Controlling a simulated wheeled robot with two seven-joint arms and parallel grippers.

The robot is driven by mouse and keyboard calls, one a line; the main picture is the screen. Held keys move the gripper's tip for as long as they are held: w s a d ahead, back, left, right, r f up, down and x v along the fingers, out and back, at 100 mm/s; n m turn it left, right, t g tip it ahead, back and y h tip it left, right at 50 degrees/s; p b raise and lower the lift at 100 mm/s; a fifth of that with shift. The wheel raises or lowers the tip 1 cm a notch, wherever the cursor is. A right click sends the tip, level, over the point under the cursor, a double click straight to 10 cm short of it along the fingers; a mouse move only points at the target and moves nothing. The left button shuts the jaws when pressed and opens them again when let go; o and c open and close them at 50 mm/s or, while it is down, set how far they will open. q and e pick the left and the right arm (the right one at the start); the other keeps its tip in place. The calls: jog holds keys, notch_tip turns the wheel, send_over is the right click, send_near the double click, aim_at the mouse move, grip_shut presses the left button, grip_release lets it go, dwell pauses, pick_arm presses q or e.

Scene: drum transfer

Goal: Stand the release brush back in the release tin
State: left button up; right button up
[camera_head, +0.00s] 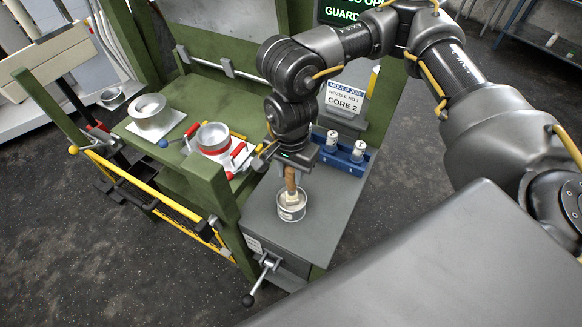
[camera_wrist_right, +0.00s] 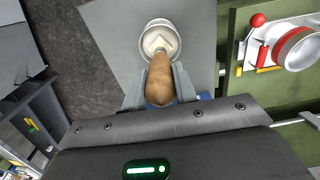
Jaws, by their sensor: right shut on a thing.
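The release brush has a brown wooden handle (camera_head: 290,178) and a pale head. My right gripper (camera_head: 286,160) is shut on the upper part of the handle and holds the brush nearly upright. The release tin (camera_head: 291,214) is a small round, light metal tin on the grey cabinet top. The brush head is at the tin's mouth and appears to be inside the rim; I cannot tell whether it touches the bottom. In the right wrist view the handle (camera_wrist_right: 160,80) lies between the fingers, with the tin (camera_wrist_right: 146,48) beyond it. My left gripper is out of view.
A blue rack (camera_head: 343,160) with white-topped containers stands at the back of the grey cabinet top (camera_head: 322,205). To the left, a green bench holds a ring-shaped metal part (camera_head: 150,110) and a red-banded mould (camera_head: 213,138) with red-handled clamps. The cabinet top in front of the tin is clear.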

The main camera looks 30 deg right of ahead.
aim_at(291, 184)
jog(key=shift+f+b, duration=1.35)
jog(key=shift+f, duration=1.15)
jog(key=o, duration=1.2)
jog(key=shift+c, duration=0.2)
notch_tip(291, 184, up, 10)
jog(key=b, duration=0.3)
jog(key=shift+r, duration=0.4)
